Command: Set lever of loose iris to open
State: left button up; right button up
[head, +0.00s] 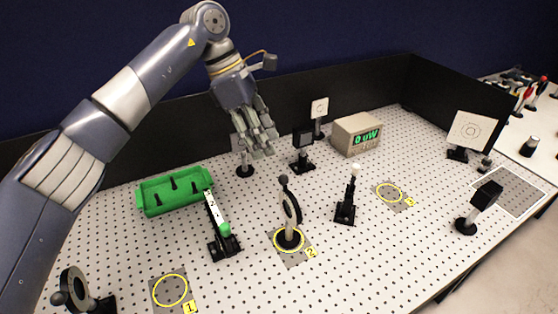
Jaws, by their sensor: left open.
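A dark round iris (290,208) stands upright on a post with a round black base inside the yellow ring marked 2. A ball-tipped lever points up from its top edge. A second dark iris (74,286) stands at the front left, outside ring 1, with its ball knob at its lower left. I cannot tell which one is the loose iris, nor how far either is open. My left gripper (262,148) is open and empty, pointing down above the back of the board, behind and left of the ring 2 iris. My right gripper is not in view.
A green tray (150,208) and a green-tipped arm on a stand (222,240) are left of ring 2. A white-tipped post (349,195) stands to its right. A power meter (357,135) and dark mounts (303,145) are behind. Yellow ring 1 (170,290) is empty.

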aim_at(282, 176)
pick_arm(q)
jog(key=p+x, duration=0.1)
jog(key=x, duration=0.2)
jog(key=p+x, duration=0.1)
jog(key=x, duration=0.2)
jog(key=p+x, duration=0.1)
jog(key=x, duration=0.2)
jog(key=shift+s+d, duration=0.25)
jog(key=shift+s, duration=0.05)
jog(key=shift+d+f, duration=0.1)
jog(key=shift+f, duration=0.25)
jog(key=shift+c, duration=0.8)
grip_shut()
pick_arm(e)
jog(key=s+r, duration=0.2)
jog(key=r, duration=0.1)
